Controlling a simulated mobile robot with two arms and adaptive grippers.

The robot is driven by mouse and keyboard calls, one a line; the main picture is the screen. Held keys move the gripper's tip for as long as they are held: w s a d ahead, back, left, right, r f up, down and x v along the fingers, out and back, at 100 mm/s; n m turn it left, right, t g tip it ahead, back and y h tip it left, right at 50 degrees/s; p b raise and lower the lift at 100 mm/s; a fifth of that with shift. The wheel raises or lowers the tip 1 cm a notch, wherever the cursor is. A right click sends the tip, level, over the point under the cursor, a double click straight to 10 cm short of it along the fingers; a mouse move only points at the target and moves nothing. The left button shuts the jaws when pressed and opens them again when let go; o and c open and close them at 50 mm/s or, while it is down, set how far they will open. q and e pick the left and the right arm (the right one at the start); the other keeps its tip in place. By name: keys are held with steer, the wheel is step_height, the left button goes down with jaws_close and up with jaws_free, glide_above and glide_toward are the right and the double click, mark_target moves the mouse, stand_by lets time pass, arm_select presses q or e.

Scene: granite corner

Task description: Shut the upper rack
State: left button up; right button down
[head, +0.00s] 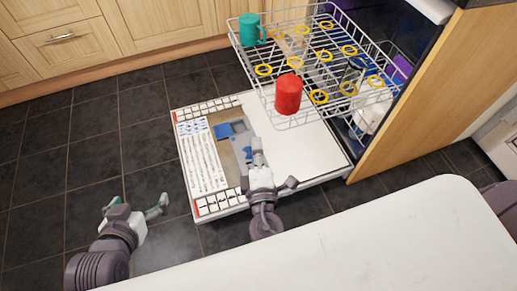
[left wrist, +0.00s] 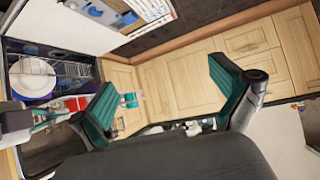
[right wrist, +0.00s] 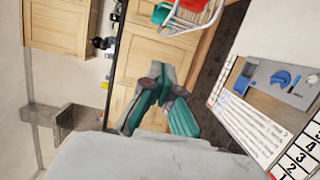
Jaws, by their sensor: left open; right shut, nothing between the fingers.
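The upper rack (head: 284,122) is a white wire basket pulled out of the dishwasher on the right in the head view. It carries a red cup (head: 288,94), a teal mug (head: 251,29) and several yellow rings. The rack's edge also shows at the top of the right wrist view (right wrist: 181,22). My right gripper (head: 257,152) is shut and empty, in front of the rack and above the open door (head: 318,150). My left gripper (head: 136,206) is open and empty over the floor, left of the door. In the left wrist view its fingers (left wrist: 163,78) are spread apart.
A white tabletop (head: 350,235) fills the lower right. Wooden cabinets (head: 75,52) stand at the back left. Plates (left wrist: 33,77) show inside the dishwasher in the left wrist view. The dark tiled floor (head: 80,150) at the left is clear.

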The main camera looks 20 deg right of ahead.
arm_select(q)
steer(key=shift+s+a+f+g+y+p, duration=0.2)
steer(key=shift+s+a+f+g, duration=0.15)
steer(key=shift+s+f+g, duration=0.4)
steer(key=shift+s+a+f+g+y+p, duration=0.25)
steer(key=shift+s+f+g, duration=0.25)
steer(key=shift+s, duration=0.4)
arm_select(e)
steer(key=w+d, duration=0.5)
steer(key=w, duration=0.2)
steer(key=shift+w+d, duration=0.15)
steer(key=shift+d, duration=0.1)
steer(key=shift+d, duration=0.1)
